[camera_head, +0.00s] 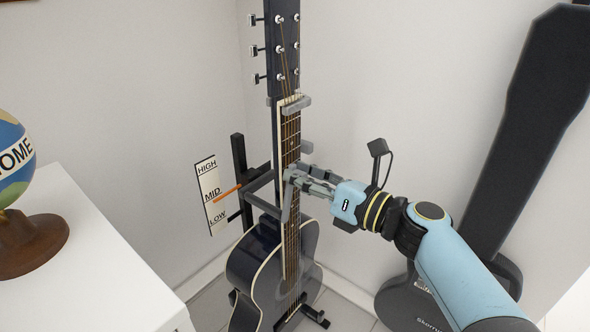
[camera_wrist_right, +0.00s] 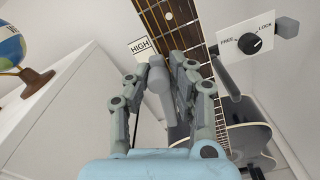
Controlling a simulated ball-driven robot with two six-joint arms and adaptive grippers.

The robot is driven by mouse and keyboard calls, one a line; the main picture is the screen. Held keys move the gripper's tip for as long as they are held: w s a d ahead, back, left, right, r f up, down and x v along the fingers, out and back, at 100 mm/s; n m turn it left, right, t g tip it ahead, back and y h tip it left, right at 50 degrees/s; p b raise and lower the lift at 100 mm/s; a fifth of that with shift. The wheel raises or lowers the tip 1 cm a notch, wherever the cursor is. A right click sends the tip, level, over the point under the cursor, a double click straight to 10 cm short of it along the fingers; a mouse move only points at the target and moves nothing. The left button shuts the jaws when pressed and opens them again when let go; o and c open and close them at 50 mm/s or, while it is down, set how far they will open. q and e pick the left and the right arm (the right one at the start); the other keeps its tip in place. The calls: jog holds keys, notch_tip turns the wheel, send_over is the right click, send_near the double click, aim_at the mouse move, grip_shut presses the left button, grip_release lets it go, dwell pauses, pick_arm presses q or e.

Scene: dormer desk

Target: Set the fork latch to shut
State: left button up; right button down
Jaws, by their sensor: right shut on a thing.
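The guitar (camera_head: 272,275) stands upright on a dark stand (camera_head: 239,160), its neck between the grey arms of the stand's fork (camera_head: 262,184). My right gripper (camera_head: 293,180) is in front of the neck, below the nut. In the right wrist view, its fingers (camera_wrist_right: 170,80) close around a grey rounded bar (camera_wrist_right: 158,82), which looks like the fork latch. The bar lies in front of the strings, and its far end and hinge are hard to make out. I cannot tell whether the latch spans the fork opening. My left gripper is not in view.
A label panel (camera_head: 209,194) reads HIGH, MID, LOW, with an orange pointer near MID. A black knob (camera_wrist_right: 250,43) sits on a FREE/LOCK plate. A globe (camera_head: 14,160) stands on a white desk (camera_head: 90,270) at left. A dark guitar case (camera_head: 525,120) leans at right.

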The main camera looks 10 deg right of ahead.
jog(key=shift+w+d+f+m+p, duration=0.15)
jog(key=shift+w+d+m+p, duration=0.2)
jog(key=shift+m, duration=0.3)
jog(key=shift+w+d+f+m+p, duration=0.2)
jog(key=shift+w+d+m, duration=0.1)
jog(key=shift+m, duration=0.35)
jog(key=c, duration=1.2)
grip_release()
jog(key=shift+o, duration=0.2)
jog(key=v, duration=1.2)
jog(key=shift+r, duration=0.1)
